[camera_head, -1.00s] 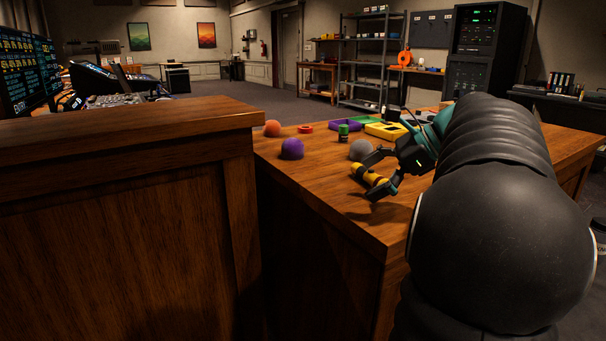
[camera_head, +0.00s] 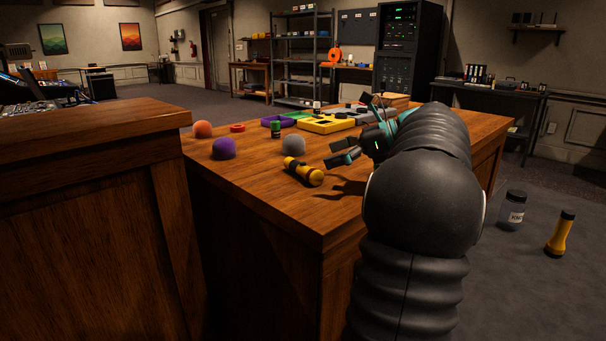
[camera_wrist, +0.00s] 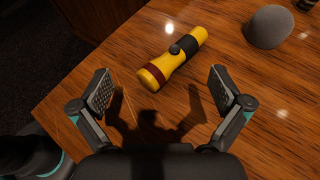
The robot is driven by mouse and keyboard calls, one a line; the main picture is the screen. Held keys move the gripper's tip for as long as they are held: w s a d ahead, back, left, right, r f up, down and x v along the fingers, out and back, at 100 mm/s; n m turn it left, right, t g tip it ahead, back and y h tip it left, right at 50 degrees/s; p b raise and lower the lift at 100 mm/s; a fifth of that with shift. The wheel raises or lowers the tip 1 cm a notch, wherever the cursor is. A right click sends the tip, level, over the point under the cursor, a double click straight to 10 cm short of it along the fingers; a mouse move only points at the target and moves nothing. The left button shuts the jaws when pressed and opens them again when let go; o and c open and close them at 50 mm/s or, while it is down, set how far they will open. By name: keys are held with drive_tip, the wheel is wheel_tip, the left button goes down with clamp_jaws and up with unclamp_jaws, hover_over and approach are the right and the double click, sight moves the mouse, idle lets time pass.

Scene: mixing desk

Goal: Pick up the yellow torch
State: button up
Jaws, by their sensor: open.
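A yellow torch (camera_head: 303,171) with dark bands lies on its side on the wooden desk, near the front edge. In the wrist view the torch (camera_wrist: 165,68) lies at a slant, with a dark button on top and a red band near its wide end. My gripper (camera_head: 336,153) is open and empty. In the head view it is to the right of the torch. In the wrist view the torch is ahead of my open fingers (camera_wrist: 161,90) and not touched by them. A second yellow torch (camera_head: 559,236) with a dark top stands on the floor at right.
A grey ball (camera_head: 293,145), purple ball (camera_head: 224,148), orange ball (camera_head: 202,129) and green-topped small item (camera_head: 275,130) sit on the desk. A yellow tray (camera_head: 326,124) lies behind. A jar (camera_head: 513,210) stands on the floor.

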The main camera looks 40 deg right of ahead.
sight(310, 166)
drive_tip(key=shift+d+f+b+x, duration=0.1)
drive_tip(key=shift+f+b+x, duration=0.1)
drive_tip(key=shift+x, duration=1.25)
drive_tip(key=shift+d+f+b+x, duration=0.1)
drive_tip(key=shift+d+b+x, duration=0.1)
drive_tip(key=shift+x, duration=1.25)
drive_tip(key=shift+r, duration=0.1)
drive_tip(key=c, duration=1.7)
